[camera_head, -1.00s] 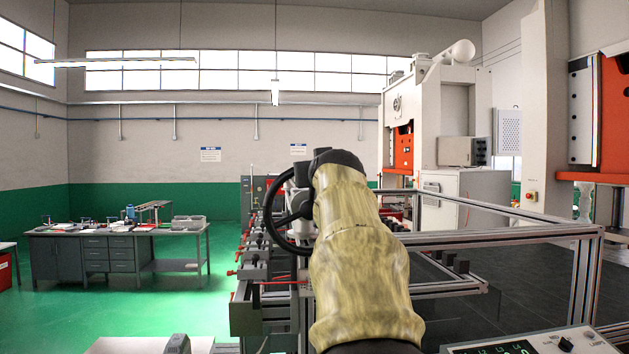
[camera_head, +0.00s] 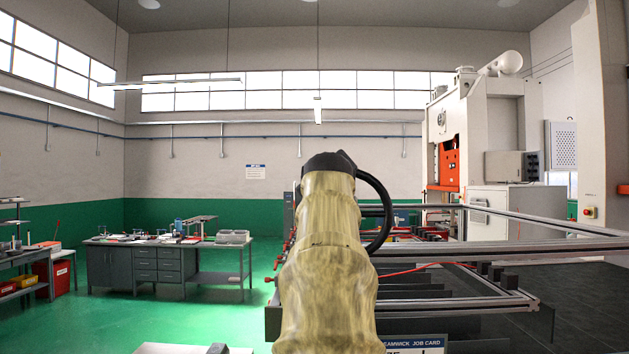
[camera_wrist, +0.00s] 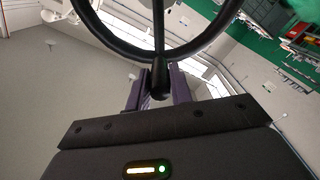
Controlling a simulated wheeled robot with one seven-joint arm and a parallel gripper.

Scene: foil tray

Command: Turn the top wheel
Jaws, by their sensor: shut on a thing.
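A black wheel (camera_head: 388,208) shows partly behind and to the right of my tan-sleeved arm in the head view. In the wrist view its black rim (camera_wrist: 118,43) curves across the top, with a thin spoke running through. A black knob (camera_wrist: 159,84) stands out below the rim. My gripper (camera_wrist: 160,92) has its purple fingers on either side of this knob, shut on it. In the head view my arm hides the gripper and much of the wheel. Only one wheel is clearly visible.
A metal frame table (camera_head: 460,265) stands to the right of my arm, with a job card (camera_head: 415,343) at its near edge. A workbench (camera_head: 165,262) stands at the left. Green floor (camera_head: 200,318) is open between. A large press (camera_head: 490,140) stands at the back right.

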